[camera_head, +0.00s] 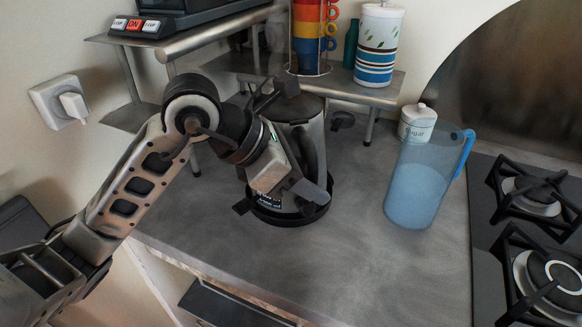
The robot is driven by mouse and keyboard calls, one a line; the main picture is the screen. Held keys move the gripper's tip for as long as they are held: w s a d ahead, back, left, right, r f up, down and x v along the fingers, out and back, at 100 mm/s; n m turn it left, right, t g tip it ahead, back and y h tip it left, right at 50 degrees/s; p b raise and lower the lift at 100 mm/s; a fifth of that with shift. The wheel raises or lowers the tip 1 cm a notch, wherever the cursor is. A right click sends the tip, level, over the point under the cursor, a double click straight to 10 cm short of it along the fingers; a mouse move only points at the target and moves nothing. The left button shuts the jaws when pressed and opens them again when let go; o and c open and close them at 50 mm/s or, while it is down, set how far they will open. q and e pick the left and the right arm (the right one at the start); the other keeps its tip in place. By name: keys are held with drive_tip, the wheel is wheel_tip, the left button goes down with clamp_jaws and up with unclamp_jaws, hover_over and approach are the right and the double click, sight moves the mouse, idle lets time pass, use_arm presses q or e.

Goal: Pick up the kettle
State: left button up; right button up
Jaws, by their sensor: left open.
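The kettle (311,140) stands upright on the counter, a dark metallic body with a lid knob on top and a dark round base (318,212) under it. My left arm reaches in from the left, and my left gripper (281,200) is in front of the kettle's left side, low near the base. Its jaws are open, with one dark finger to the left and the other across the kettle's lower front. It hides much of the kettle's left side. I cannot tell whether a finger touches the kettle. My right gripper is out of view.
A blue translucent pitcher (419,185) and a white sugar jar (417,123) stand to the right. Beyond them is the gas hob (484,230). A low metal shelf (345,84) behind holds stacked colored cups (308,40) and a patterned canister (378,45). The front counter (370,275) is clear.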

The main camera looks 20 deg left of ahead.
use_arm(q)
drive_tip(key=shift+w+d+f, duration=0.25)
drive_tip(key=shift+f, duration=0.15)
clamp_jaws()
drive_tip(key=shift+r, duration=0.15)
idle(1.0)
